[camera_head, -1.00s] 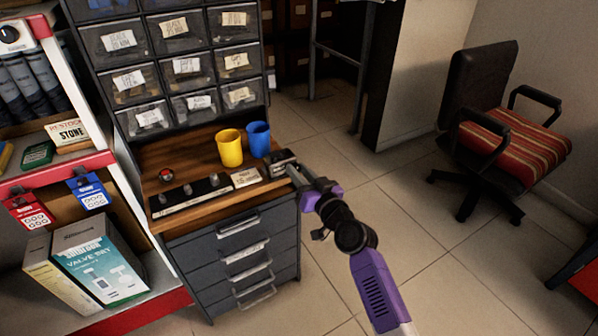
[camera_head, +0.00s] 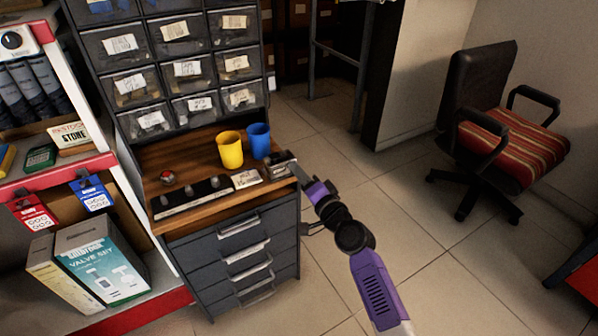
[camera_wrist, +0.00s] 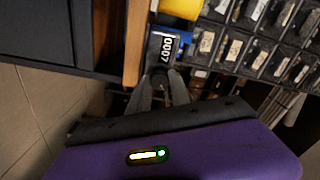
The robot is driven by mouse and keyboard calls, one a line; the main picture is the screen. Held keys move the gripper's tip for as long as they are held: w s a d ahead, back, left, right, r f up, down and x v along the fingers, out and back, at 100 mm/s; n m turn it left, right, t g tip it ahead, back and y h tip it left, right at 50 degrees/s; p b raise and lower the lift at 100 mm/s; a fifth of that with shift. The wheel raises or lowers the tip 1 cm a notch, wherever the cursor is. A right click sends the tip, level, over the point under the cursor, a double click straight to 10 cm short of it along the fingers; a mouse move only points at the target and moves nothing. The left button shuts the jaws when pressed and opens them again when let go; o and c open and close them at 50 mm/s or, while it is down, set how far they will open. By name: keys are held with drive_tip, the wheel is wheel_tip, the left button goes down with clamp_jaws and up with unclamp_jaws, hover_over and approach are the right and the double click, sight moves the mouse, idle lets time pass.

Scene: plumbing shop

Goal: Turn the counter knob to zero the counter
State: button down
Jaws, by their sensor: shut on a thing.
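The counter (camera_head: 282,160) is a small dark box on the right end of the wooden worktop. In the wrist view the counter (camera_wrist: 164,44) shows white digits on a black window, which seem to read 0007. My gripper (camera_head: 297,172) reaches it from the right. In the wrist view the fingertips of my gripper (camera_wrist: 160,76) are closed together at the counter's near side, shut on its knob. The knob itself is hidden between the fingers.
A yellow cup (camera_head: 230,150) and a blue cup (camera_head: 259,141) stand close to the counter. A paper label (camera_head: 246,179) and a black strip with knobs (camera_head: 190,198) lie to its left. Small-parts drawers (camera_head: 185,68) rise behind. The floor to the right is clear up to a chair (camera_head: 505,140).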

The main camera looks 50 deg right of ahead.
drive_tip(key=shift+f+m+p, duration=0.1)
drive_tip(key=shift+m+p, duration=0.7)
drive_tip(key=shift+m, duration=2.8)
drive_tip(key=c, duration=1.2)
unclamp_jaws()
drive_tip(key=shift+f, duration=0.15)
